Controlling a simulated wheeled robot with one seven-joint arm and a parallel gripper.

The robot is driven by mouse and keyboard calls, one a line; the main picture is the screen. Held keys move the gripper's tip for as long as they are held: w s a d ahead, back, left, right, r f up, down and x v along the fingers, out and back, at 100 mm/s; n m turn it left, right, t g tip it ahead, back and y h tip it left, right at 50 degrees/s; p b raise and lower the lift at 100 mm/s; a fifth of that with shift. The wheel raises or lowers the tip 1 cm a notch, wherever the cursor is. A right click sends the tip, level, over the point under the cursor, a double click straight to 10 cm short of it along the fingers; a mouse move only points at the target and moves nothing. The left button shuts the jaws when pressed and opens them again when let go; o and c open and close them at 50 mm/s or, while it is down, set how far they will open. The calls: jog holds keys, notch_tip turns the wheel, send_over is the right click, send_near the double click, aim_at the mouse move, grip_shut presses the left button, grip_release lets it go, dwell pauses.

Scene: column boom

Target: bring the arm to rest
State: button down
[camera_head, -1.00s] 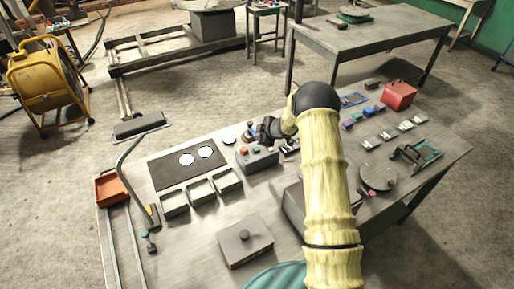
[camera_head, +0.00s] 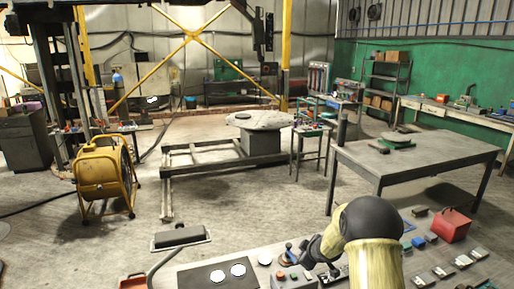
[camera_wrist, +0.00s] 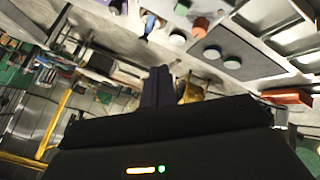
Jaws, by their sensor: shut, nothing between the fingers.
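My arm reaches over the workbench (camera_head: 220,262) from the lower right of the head view, with its dark elbow joint uppermost. My gripper (camera_head: 305,254) is at the arm's end, small and partly hidden by my wrist, close to the blue-handled joystick (camera_head: 289,250) in the picture. I cannot tell the gap between them there. In the wrist view my gripper's dark fingers (camera_wrist: 158,86) are together, with nothing between them. A blue handle (camera_wrist: 149,25) shows beyond them.
A control box (camera_head: 293,279) and a dark panel (camera_head: 208,278) with two white discs are on the bench. A red box (camera_head: 451,226) stands at the right. Behind are a grey table (camera_head: 425,155) and a yellow fan (camera_head: 101,176). Open floor (camera_head: 240,215) lies between.

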jog(key=s+r+m+g, duration=0.2)
jog(key=s+m, duration=0.1)
jog(key=s, duration=0.8)
jog(key=s+a+r+m+g+h+b, duration=0.1)
jog(key=s+r+m, duration=0.2)
jog(key=s, duration=0.9)
jog(key=s+r+m+g+h+b, duration=0.1)
jog(key=s+m, duration=0.4)
jog(key=s, duration=0.7)
jog(key=shift+s+a+r+g, duration=0.2)
jog(key=shift+a+r+g, duration=0.2)
jog(key=shift+r+g, duration=0.45)
jog(key=shift+w, duration=0.1)
jog(key=shift+s+r, duration=0.1)
jog(key=shift+s, duration=0.1)
jog(key=shift+w, duration=0.1)
jog(key=shift+a, duration=0.1)
